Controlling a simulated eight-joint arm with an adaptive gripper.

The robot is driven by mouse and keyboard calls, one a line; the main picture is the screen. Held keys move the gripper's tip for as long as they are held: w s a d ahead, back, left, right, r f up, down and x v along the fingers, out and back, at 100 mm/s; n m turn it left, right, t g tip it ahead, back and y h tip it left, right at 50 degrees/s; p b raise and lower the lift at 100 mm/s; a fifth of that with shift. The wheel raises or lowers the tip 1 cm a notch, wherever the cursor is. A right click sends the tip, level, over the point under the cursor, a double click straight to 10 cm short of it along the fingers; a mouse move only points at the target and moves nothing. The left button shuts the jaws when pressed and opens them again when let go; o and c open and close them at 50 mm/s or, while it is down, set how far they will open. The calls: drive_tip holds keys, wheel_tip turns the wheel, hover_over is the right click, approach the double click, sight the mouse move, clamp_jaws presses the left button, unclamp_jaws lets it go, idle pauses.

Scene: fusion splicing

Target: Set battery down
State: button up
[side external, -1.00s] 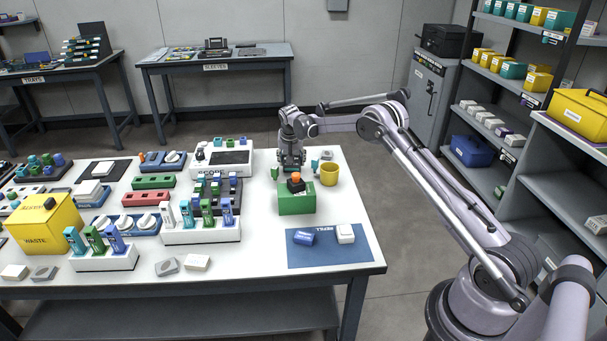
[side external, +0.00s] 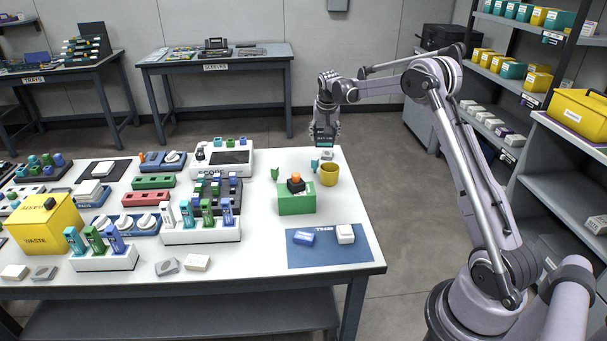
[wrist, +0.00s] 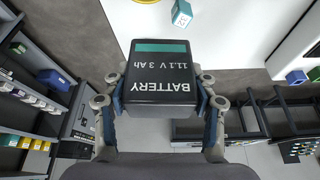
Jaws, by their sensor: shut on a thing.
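The battery (wrist: 160,75) is a dark block with a teal stripe and the white words "BATTERY 11.1 V 3 Ah". It fills the middle of the wrist view. My gripper (wrist: 160,98) is shut on it, with one finger on each side. In the side view my gripper (side external: 326,136) points down over the back right corner of the white worktable (side external: 262,262). In the wrist view the battery overlaps the table's edge, with floor showing beside it. I cannot tell how high it is above the tabletop.
A yellow cup (side external: 329,175), a small teal block (side external: 315,165) and a green box (side external: 297,200) stand near that corner. A blue mat (side external: 330,256) lies at the front right. Shelving (side external: 535,105) stands at right, with open floor between.

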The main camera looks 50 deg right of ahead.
drive_tip(key=shift+s+d+r, duration=0.15)
drive_tip(key=shift+r, duration=0.25)
drive_tip(key=r, duration=0.5)
drive_tip(key=shift+s+a+r, duration=0.1)
drive_tip(key=shift+a, duration=0.1)
drive_tip(key=s+a+n+y, duration=0.1)
drive_tip(key=s+a+n, duration=0.1)
drive_tip(key=s+a, duration=0.5)
drive_tip(key=s+a+n+t, duration=0.1)
drive_tip(key=s+a+n, duration=0.1)
drive_tip(key=a, duration=1)
drive_tip(key=s+a+n+y, duration=0.1)
drive_tip(key=s+a+n, duration=0.1)
drive_tip(key=s+a, duration=0.5)
drive_tip(key=w+a+f, duration=0.2)
drive_tip(key=a+f, duration=0.2)
drive_tip(key=w+a+f, duration=0.2)
drive_tip(key=a+f, duration=0.2)
drive_tip(key=w+a+f, duration=0.3)
drive_tip(key=a+f, duration=0.1)
drive_tip(key=a, duration=0.1)
drive_tip(key=shift+f, duration=2.2)
drive_tip(key=shift+f, duration=0.1)
